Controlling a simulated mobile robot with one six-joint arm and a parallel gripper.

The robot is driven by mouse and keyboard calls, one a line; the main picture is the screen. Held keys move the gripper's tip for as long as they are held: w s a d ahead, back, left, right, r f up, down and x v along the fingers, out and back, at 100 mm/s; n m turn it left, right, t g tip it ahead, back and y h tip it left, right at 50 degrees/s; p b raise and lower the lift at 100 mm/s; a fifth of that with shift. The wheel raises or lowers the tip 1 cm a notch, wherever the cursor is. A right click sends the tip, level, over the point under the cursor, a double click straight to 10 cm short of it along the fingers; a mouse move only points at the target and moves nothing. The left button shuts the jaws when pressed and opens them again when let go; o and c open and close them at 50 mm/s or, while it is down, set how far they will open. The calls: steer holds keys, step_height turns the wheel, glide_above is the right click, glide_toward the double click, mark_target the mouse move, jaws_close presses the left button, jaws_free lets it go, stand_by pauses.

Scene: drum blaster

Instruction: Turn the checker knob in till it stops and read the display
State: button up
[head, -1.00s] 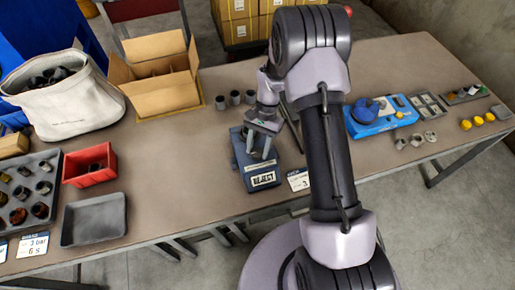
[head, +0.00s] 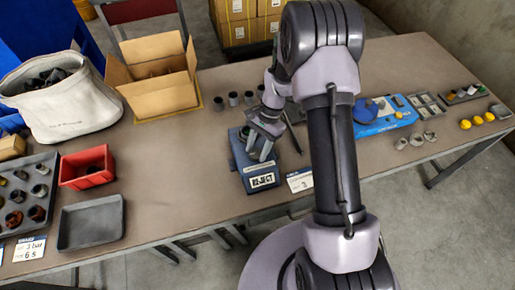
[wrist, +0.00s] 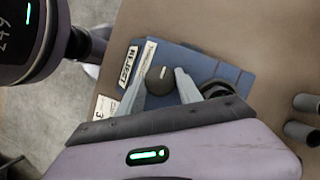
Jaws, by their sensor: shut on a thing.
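The checker is a blue box (head: 245,165) near the middle of the table. Its white display (head: 262,181) on the front reads REJECT, and it shows in the wrist view (wrist: 128,66) too. The black round checker knob (wrist: 158,82), with a pale pointer line, sits on top of the box. My gripper (head: 258,147) is over the box, and in the wrist view its two grey fingers (wrist: 160,87) are shut on the knob's sides. In the head view the fingers hide most of the knob.
Several dark cylinders (head: 233,98) stand just behind the checker. A white card (head: 300,180) lies to its right. A blue device (head: 372,120) stands further right, partly behind my arm. Red (head: 87,167) and grey (head: 91,222) trays lie left, with bare table between.

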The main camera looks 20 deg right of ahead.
stand_by(0.5)
steer(key=o, duration=1.3)
steer(key=shift+a, duration=0.1)
steer(key=shift+o, duration=0.2)
steer(key=p+v, duration=0.5)
steer(key=v, duration=1.2)
steer(key=shift+r, duration=0.2)
